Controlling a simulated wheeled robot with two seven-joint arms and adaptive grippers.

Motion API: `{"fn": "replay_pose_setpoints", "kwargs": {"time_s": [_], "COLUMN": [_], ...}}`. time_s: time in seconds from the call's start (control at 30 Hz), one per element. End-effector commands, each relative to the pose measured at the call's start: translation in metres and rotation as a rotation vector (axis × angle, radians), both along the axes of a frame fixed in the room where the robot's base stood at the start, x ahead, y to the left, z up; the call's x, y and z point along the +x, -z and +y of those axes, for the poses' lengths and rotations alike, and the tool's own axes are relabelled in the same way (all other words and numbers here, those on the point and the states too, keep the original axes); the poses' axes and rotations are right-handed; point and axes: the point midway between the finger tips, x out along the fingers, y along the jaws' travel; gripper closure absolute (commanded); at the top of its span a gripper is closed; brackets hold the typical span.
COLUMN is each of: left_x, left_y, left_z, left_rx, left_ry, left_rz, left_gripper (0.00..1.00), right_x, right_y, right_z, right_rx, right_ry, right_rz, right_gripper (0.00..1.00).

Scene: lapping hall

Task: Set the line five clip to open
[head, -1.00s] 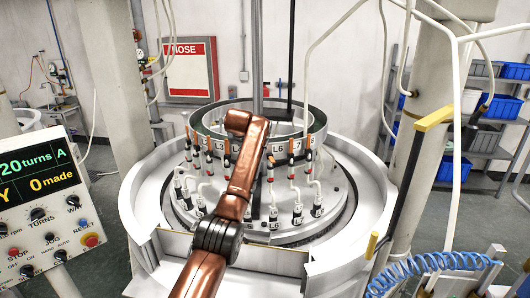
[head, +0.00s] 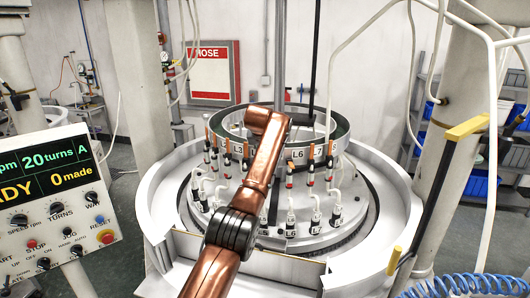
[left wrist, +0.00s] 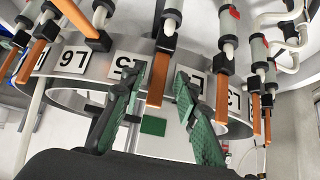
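In the left wrist view, the line five clip (left wrist: 156,80) is an orange lever on a black block, beside the upside-down L5 label (left wrist: 126,68). My left gripper (left wrist: 161,76) has green-padded fingers, open, one on each side of this lever. I cannot tell whether either pad touches it. In the head view my copper-coloured left arm reaches over the round machine and hides its own gripper and the line five clip. My right gripper is not in view.
Neighbouring clips stand close on both sides, including the L6 clip (left wrist: 76,17) and another orange lever (left wrist: 222,98). The labelled ring (head: 342,128) stands behind the clips. A control panel (head: 58,205) is at left, a blue coiled hose (head: 470,286) at lower right.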

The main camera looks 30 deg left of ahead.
Motion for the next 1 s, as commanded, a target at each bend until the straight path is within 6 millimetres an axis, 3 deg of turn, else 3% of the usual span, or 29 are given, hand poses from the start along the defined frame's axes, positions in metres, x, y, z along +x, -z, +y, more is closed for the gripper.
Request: {"fn": "replay_pose_setpoints", "kwargs": {"time_s": [0.47,1.0], "left_x": [-0.007,-0.068], "left_y": [-0.011,-0.081], "left_z": [-0.003,-0.023], "left_rx": [0.0,0.0], "left_ry": [0.001,0.002], "left_rz": [-0.005,-0.003], "left_gripper": [0.7,0.7], "right_x": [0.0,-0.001], "right_y": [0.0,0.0], "right_z": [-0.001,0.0], "right_rx": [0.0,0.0], "right_ry": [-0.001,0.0], "right_rz": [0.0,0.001], "right_gripper": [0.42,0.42]}}
